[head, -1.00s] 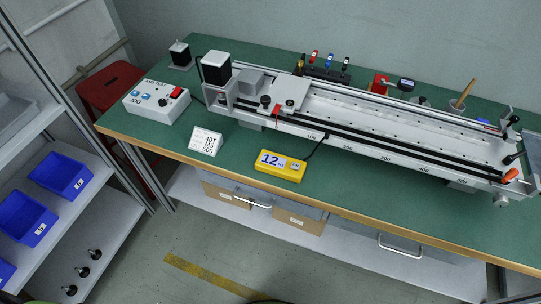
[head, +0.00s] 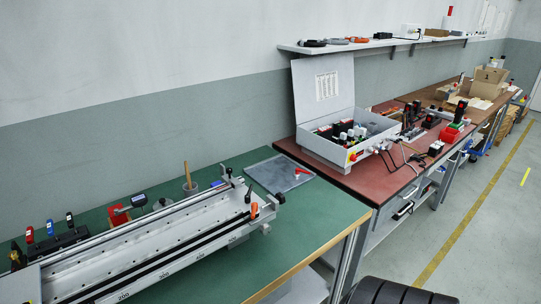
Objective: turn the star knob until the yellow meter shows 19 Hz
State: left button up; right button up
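The long rail gantry (head: 165,254) runs across the green bench at the lower left, its left end cut off by the frame. At its right end are small dark knobs or levers and an orange handle (head: 254,210); I cannot tell whether any of them is the star knob. The yellow meter is out of view, so its reading cannot be seen. Neither of my grippers is in view. A dark ribbed shape at the bottom edge may be part of my own arm.
The green bench (head: 316,218) holds a grey plate (head: 279,174) with a red-handled tool. Beside it, a red-topped bench (head: 372,185) carries an open grey box (head: 349,142) with cables. A wall shelf (head: 372,46) hangs above. The floor at right is clear, with a yellow line.

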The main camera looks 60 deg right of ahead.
aim_at(279, 196)
jog(key=k+l, duration=0.1)
jog(key=l, duration=0.3)
jog(key=l+u, duration=0.15)
jog(key=l, duration=0.25)
jog(key=k+l, duration=0.2)
jog(key=l, duration=0.2)
jog(key=k+l+u, duration=0.15)
jog(key=l, duration=0.6)
jog(key=k+u, duration=0.05)
